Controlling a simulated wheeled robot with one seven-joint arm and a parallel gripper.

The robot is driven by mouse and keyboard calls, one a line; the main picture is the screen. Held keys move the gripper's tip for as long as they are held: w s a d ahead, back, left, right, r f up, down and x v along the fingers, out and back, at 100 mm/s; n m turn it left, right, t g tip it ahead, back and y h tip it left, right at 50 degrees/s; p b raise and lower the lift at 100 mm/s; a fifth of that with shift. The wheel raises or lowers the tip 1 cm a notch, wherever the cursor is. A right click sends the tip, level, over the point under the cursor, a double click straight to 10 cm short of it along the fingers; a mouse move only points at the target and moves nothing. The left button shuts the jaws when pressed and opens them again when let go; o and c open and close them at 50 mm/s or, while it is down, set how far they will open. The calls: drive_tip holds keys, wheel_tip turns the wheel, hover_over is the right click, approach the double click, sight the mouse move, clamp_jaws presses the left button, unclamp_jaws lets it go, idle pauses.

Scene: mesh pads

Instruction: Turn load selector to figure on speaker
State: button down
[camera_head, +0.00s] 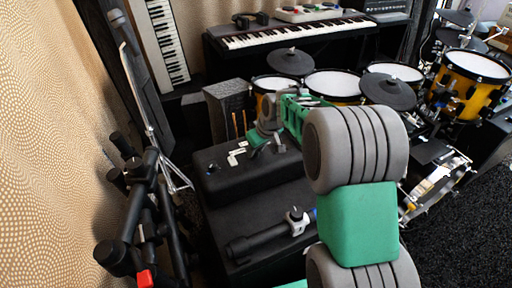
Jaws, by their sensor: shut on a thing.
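A black box, which looks like the speaker (265,183), stands low in the middle of the head view. My arm reaches over from the right, and my gripper (238,153) points left and down onto the box's top. Its pale fingers are shut at the top surface, on what appears to be the load selector. The selector is too small and too covered by the fingers to make out. Its setting and the figures around it cannot be read.
A larger black case with a black clamp-like tool (270,238) lies in front. Black stands (150,200) crowd the left by the patterned wall. Yellow drums (335,85) and dark cymbals stand behind and right. A keyboard (285,35) is at the back. Dark carpet (460,230) is clear at right.

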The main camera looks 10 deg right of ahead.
idle(0.4)
drive_tip(key=c, duration=1.1)
unclamp_jaws()
drive_tip(key=p+v, duration=0.2)
drive_tip(key=v, duration=0.6)
drive_tip(key=shift+r, duration=0.1)
wheel_tip(320, 180, up, 14)
drive_tip(key=m+p, duration=0.1)
drive_tip(key=p, duration=1)
hover_over(261, 161)
drive_tip(key=s+a, duration=0.2)
drive_tip(key=s, duration=0.5)
drive_tip(key=s+r+m+h+p, duration=0.1)
drive_tip(key=s+r+m+p, duration=0.2)
drive_tip(key=s+r+p, duration=1.1)
drive_tip(key=shift+s+m+g+h+p, duration=0.4)
drive_tip(key=shift+s+p, duration=0.2)
drive_tip(key=shift+s, duration=0.5)
